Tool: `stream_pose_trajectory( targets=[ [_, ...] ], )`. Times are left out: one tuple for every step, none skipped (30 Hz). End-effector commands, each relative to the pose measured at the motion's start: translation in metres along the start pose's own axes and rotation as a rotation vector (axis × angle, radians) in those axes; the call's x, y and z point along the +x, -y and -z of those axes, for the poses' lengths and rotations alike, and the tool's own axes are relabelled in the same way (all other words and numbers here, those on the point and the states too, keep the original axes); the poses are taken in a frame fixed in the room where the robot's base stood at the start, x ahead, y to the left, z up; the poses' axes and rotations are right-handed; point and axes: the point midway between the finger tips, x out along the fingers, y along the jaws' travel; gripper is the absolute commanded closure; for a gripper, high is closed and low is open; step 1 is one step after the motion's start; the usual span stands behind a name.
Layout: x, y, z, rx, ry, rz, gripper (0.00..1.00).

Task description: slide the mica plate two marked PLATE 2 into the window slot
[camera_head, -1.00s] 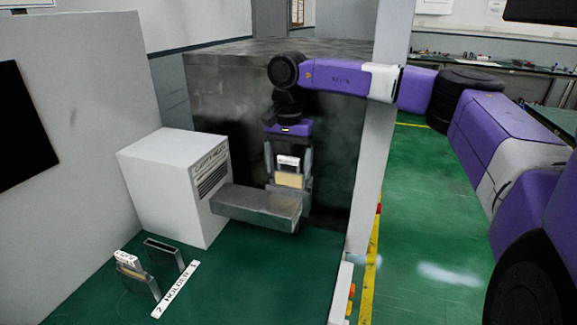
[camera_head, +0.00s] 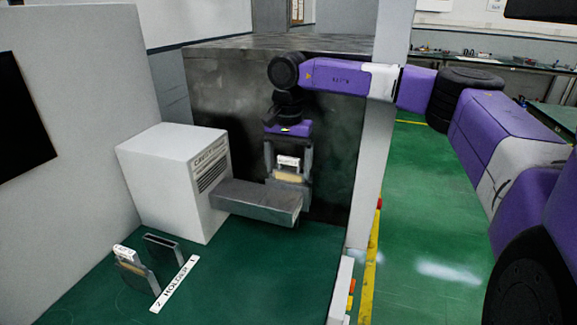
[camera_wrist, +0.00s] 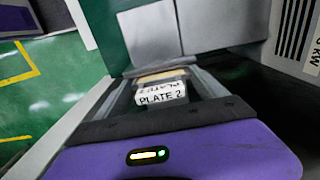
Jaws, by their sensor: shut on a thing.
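The mica plate two (camera_head: 288,178) is a tan sheet with a white tab. In the wrist view its tab (camera_wrist: 162,95) reads PLATE 2, and the tan part (camera_wrist: 162,76) shows just beyond it. My gripper (camera_head: 289,178) points down and is shut on the plate at the right end of a grey metal duct (camera_head: 250,200). The plate is roughly upright, with its lower edge close to or entering the duct's top. The window slot itself is hidden, so I cannot tell how deep the plate sits.
The white cabinet (camera_head: 170,175) with a vented front joins the duct's left end. A holder (camera_head: 135,272) with another white-tabbed piece and an empty-looking holder (camera_head: 163,249) stand front left by a label strip (camera_head: 175,284). A dark box wall (camera_head: 225,85) is close behind; a pale post (camera_head: 385,130) is right.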

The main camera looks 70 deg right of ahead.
Motion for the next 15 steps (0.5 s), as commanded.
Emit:
stream_pose_trajectory(
  targets=[
    [0.0015,0.0000,0.0000,0.000,0.000,0.000,0.84],
    [0.0021,0.0000,0.0000,0.000,0.000,0.000,0.84],
    [0.0028,0.0000,0.0000,0.000,0.000,0.000,0.84],
    [0.0033,0.0000,0.0000,0.000,0.000,0.000,0.84],
    [0.0039,0.0000,0.0000,0.000,0.000,0.000,0.84],
    [0.0046,0.0000,0.0000,0.000,0.000,0.000,0.84],
    [0.0052,0.0000,0.0000,0.000,0.000,0.000,0.84],
    [0.0058,0.0000,0.0000,0.000,0.000,0.000,0.84],
    [0.0065,-0.0001,0.0000,0.000,0.000,0.000,0.84],
    [0.0071,-0.0001,0.0000,0.000,0.000,0.000,0.84],
    [0.0077,-0.0001,-0.0001,0.000,0.000,0.000,0.84],
    [0.0073,-0.0001,0.0000,0.000,0.000,0.000,0.15],
    [0.0071,-0.0001,0.0000,0.000,0.000,0.000,0.09],
    [0.0071,-0.0001,0.0000,0.000,0.000,0.000,0.03],
    [0.0071,-0.0001,0.0000,0.000,0.000,0.000,0.00]
  ],
)
